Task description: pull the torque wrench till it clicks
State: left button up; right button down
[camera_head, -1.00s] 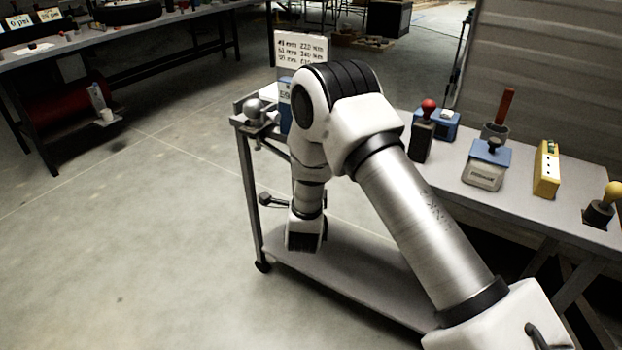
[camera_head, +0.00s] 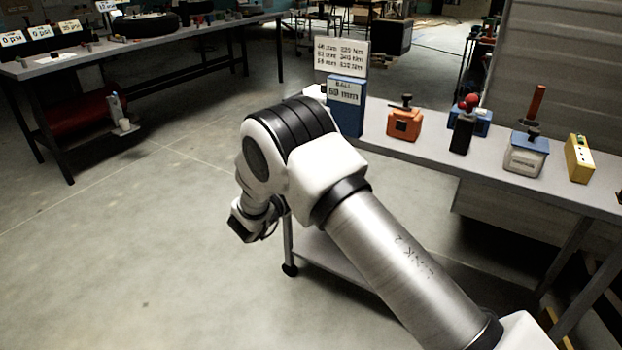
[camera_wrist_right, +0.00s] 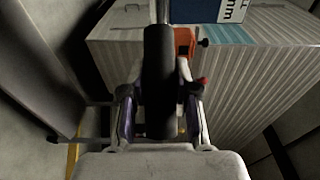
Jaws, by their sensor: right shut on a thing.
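The torque wrench shows in the right wrist view as a thick black handle (camera_wrist_right: 158,75) with a thin metal shaft (camera_wrist_right: 162,11) leaving the top of the picture. My right gripper (camera_wrist_right: 159,95) is shut on this handle, one finger on each side. The wrench's far end is out of that view. In the head view my right arm reaches over the bench's left end and covers that corner. I cannot make out the wrench there. My left gripper is in neither view.
A blue box marked "BALL" and "mm" (camera_head: 345,105) and a white printed sign (camera_head: 341,58) stand at the bench's left end. Right of them are an orange block (camera_head: 404,124), a black block (camera_head: 462,133) and a yellow block (camera_head: 578,158). Open floor (camera_head: 130,250) lies left.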

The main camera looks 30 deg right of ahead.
dwell(0.3)
jog(key=c, duration=0.9)
grip_release()
jog(key=shift+o, duration=0.2)
jog(key=v, duration=0.7)
jog(key=shift+a, duration=0.2)
